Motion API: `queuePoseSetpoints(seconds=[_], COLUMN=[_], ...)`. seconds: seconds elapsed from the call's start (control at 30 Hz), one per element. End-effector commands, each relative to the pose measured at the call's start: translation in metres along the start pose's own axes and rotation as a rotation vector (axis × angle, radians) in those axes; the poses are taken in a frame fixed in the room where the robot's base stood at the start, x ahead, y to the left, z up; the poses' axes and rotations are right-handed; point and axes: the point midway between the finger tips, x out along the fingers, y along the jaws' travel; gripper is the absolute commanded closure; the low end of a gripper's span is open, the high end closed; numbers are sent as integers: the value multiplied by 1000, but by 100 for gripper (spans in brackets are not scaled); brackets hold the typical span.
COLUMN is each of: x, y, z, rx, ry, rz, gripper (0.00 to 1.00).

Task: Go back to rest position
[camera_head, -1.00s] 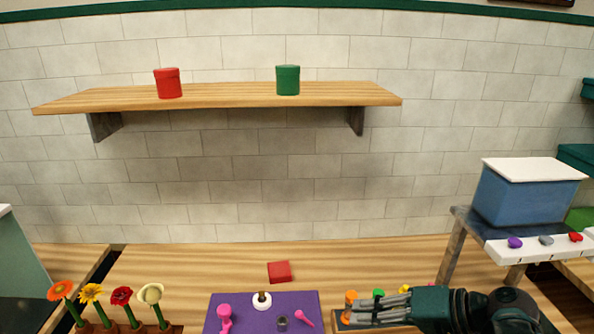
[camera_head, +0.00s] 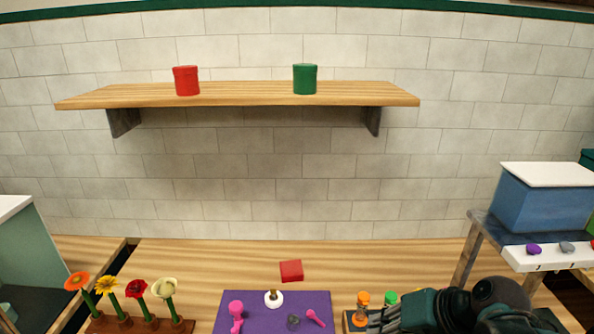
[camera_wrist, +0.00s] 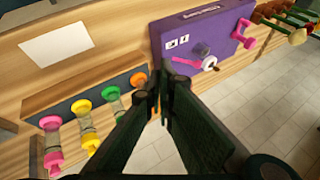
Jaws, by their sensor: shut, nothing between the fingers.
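My gripper (camera_head: 378,319) is at the bottom right of the head view, its grey fingers pointing left, near the orange and green pieces. In the wrist view my gripper (camera_wrist: 160,88) shows its two dark fingers close together at the tips with nothing between them. The tips appear near an orange piece (camera_wrist: 138,79) at the end of a row of coloured hourglass-like pieces. I cannot tell how far apart they are in height.
A purple mat (camera_head: 258,300) with pink tools lies left of my gripper. Potted flowers (camera_head: 140,292) stand further left. A red block (camera_head: 291,271) lies behind the mat. A blue box (camera_head: 540,202) stands on a raised stand at right. A shelf (camera_head: 245,92) holds red and green canisters.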

Motion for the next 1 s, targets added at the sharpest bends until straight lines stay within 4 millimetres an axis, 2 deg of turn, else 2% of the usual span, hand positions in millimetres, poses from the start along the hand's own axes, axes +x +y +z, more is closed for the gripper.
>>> queuePoseSetpoints(seconds=[0.27, 0.6, 0.8, 1.0], x=[-15, -46, -62, -68], y=[6, 7, 4, 3], z=[3, -6, -12, -15], rx=[-102, -259, -329, -353], ry=[45, 139, 186, 204], rz=[172, 345, 401, 419], gripper=[100, 100, 100, 100])
